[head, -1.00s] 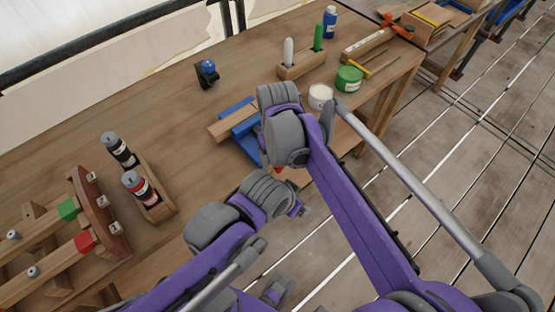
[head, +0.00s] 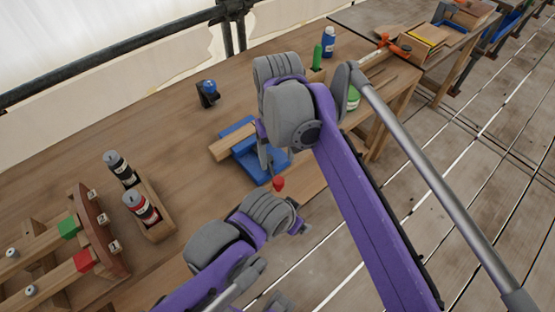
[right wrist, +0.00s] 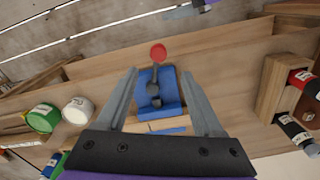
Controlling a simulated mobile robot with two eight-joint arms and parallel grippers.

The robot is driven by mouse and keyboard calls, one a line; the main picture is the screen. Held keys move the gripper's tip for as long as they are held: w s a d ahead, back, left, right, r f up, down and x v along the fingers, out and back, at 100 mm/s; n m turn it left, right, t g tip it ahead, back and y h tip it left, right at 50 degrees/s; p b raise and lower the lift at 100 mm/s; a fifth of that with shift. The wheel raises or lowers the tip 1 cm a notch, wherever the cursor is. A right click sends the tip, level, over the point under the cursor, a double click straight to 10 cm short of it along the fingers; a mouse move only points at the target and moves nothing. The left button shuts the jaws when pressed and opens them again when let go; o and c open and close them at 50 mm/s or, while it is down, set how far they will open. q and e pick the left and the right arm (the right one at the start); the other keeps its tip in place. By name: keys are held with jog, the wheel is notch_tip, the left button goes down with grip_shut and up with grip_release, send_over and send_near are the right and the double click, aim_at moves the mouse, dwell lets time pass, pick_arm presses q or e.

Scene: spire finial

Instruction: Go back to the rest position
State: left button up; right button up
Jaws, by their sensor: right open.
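My right gripper (head: 267,155) is open and empty above the blue clamp fixture (head: 243,135) at the table's front edge. In the right wrist view its two fingers (right wrist: 160,75) are spread, with the fixture (right wrist: 172,98) seen between them. The fixture has a lever with a red knob (right wrist: 158,52), which also shows in the head view (head: 278,184). A wooden bar (head: 233,143) lies across the fixture. My left gripper (head: 299,228) is low, in front of the table's edge; its jaws are too small and hidden to judge.
A wooden holder (head: 157,220) with a black and a red bottle stands left of the fixture. A wooden rack (head: 95,228) with green and red blocks is at far left. A dark blue-topped object (head: 208,94) stands behind. A green tub (head: 353,98) is partly hidden by my right arm.

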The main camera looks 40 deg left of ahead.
dwell(0.4)
jog(key=w+d+f+m+t+y+p, duration=0.1)
jog(key=w+d+m, duration=0.2)
jog(key=d, duration=1)
jog(key=w+d+f+m+t+p, duration=0.1)
jog(key=w+d+m, duration=0.15)
jog(key=d, duration=1.15)
jog(key=s+d+f+m+t, duration=0.1)
jog(key=s+d+f+m, duration=0.1)
jog(key=d, duration=0.3)
jog(key=s+d+f+m+t, duration=0.1)
jog(key=s+d+f+m, duration=0.1)
jog(key=d, duration=0.4)
jog(key=s+d+f+m+t+h, duration=0.1)
jog(key=s+d+f+m, duration=0.1)
jog(key=s+d, duration=0.3)
jog(key=shift+d+f+m+p, duration=0.3)
jog(key=shift+d+f+m, duration=0.05)
jog(key=shift+d+f, duration=0.4)
jog(key=shift+s, duration=0.1)
